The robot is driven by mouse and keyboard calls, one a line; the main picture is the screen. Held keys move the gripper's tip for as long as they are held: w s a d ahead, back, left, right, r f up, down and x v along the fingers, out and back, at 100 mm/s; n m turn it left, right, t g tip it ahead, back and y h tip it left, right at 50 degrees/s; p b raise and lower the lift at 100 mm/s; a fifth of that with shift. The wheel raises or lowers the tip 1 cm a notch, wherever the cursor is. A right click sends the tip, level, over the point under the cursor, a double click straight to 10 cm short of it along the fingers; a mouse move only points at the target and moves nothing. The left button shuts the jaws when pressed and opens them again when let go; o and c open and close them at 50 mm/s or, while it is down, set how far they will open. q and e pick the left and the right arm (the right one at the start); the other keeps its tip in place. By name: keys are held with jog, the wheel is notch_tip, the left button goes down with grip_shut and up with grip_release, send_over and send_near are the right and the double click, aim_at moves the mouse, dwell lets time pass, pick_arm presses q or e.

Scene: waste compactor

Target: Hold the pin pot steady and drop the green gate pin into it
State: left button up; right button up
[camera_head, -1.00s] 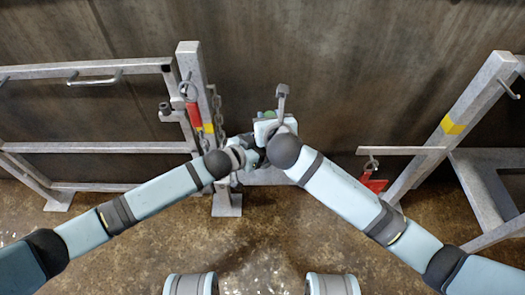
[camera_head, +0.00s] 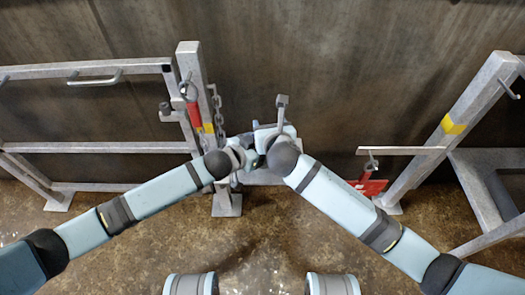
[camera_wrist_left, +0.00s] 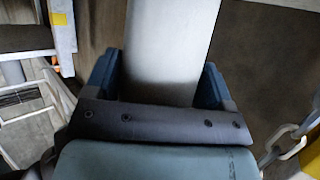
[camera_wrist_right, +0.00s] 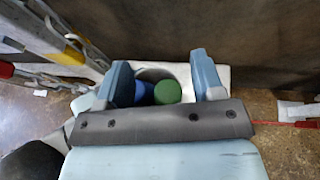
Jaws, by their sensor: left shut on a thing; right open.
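The green gate pin (camera_wrist_right: 167,92) shows as a round green end inside the pin pot (camera_wrist_right: 180,72), beside a blue piece (camera_wrist_right: 146,93), in the right wrist view. My right gripper (camera_wrist_right: 163,75) is open, with its fingers on either side of the green end. My left gripper (camera_wrist_left: 160,78) is shut on a broad pale grey piece (camera_wrist_left: 168,45), which looks like the pot's side. In the head view my left gripper (camera_head: 243,150) and right gripper (camera_head: 268,132) are close together, and they hide the pot and pin there.
The floor in front is clear.

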jog(key=v, duration=1.2)
jog(key=shift+r, duration=0.1)
pick_arm(q)
jog(key=o, duration=0.9)
jog(key=v, duration=1.2)
jog(key=shift+r, duration=0.1)
